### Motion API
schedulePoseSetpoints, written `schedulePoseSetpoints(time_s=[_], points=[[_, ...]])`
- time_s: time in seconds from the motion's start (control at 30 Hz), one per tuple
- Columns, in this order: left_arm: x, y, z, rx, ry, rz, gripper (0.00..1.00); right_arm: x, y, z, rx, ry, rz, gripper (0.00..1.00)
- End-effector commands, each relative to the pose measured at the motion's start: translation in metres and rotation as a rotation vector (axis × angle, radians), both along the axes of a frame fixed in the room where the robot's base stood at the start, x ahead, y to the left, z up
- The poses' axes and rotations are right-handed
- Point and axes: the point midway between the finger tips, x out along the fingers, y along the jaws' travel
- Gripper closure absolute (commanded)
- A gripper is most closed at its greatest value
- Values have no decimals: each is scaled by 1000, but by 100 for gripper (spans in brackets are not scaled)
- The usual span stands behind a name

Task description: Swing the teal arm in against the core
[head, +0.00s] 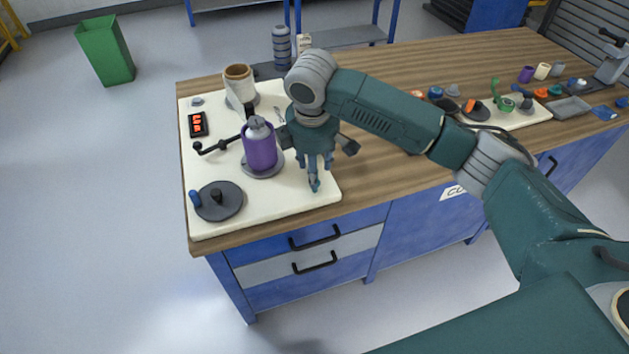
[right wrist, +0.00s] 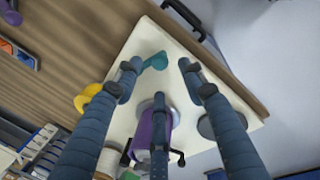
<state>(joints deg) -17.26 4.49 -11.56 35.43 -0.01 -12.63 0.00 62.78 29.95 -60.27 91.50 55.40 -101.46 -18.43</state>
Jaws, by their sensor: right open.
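The purple core (head: 259,148) stands upright on a grey disc on a cream board (head: 230,220). It also shows behind one finger in the right wrist view (right wrist: 165,132). The teal arm (right wrist: 155,62) shows in the right wrist view as a short rounded piece over the board, beside a fingertip and apart from the core. In the head view my gripper mostly hides that area. My right gripper (head: 315,172) points down just right of the core, its fingers spread and empty (right wrist: 158,90). I cannot tell whether a finger touches the teal arm. My left gripper is not in view.
A black arm (head: 218,145) reaches left from the core. A dark disc with a blue knob (head: 220,200), a red-digit display (head: 198,124) and a white-and-brown roller (head: 240,88) share the board. A yellow piece (right wrist: 88,97) lies near the fingers. Small parts crowd the bench's right end.

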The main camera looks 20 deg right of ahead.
Motion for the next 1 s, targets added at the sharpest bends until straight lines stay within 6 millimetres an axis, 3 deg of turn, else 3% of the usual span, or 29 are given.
schedulePoseSetpoints(time_s=[0.2, 0.4, 0.77, 0.8, 1.0], points=[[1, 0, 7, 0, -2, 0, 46, 6, -3, -42, -1, 3, -1, 59], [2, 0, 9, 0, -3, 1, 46, 11, -5, -66, 1, 1, -1, 59], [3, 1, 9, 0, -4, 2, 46, 13, -5, -73, 1, -1, 0, 59], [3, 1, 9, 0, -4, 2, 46, 13, -5, -73, 1, -1, 0, 61], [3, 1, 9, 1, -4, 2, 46, 13, -5, -73, 1, -1, 0, 100]])
